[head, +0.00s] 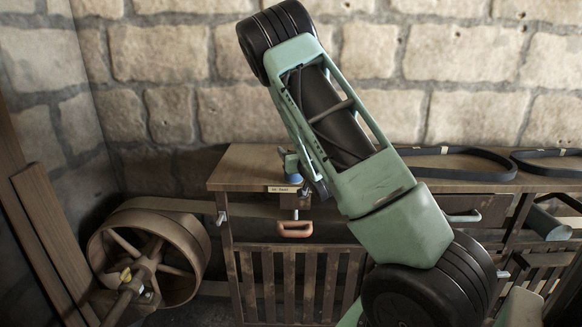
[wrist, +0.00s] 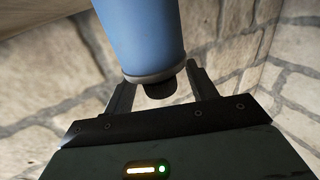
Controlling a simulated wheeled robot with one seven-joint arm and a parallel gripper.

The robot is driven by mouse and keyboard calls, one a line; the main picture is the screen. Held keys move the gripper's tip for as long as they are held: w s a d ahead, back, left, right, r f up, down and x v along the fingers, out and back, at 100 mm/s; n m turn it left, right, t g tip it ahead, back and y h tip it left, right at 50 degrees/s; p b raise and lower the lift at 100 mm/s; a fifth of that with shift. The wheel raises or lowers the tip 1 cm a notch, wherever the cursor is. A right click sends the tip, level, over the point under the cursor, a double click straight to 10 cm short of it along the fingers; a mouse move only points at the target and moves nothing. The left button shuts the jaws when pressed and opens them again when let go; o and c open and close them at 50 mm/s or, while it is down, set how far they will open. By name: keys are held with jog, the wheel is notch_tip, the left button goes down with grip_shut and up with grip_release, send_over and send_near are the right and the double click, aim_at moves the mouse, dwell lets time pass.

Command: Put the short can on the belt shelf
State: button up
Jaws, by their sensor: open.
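In the wrist view a blue cylinder (wrist: 155,38) with a grey rim and a dark end hangs in from the top edge, in front of and between the fingers of my gripper (wrist: 160,88). The fingers are apart; I cannot tell whether they touch it. It may be the short can, but its far end is cut off, so its length does not show. I cannot pick out the belt shelf for certain.
A wooden bench (head: 240,167) stands against the stone wall, with black belts (head: 455,165) on top at the right. A large wooden pulley (head: 150,260) stands at the left.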

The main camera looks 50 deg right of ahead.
grip_shut()
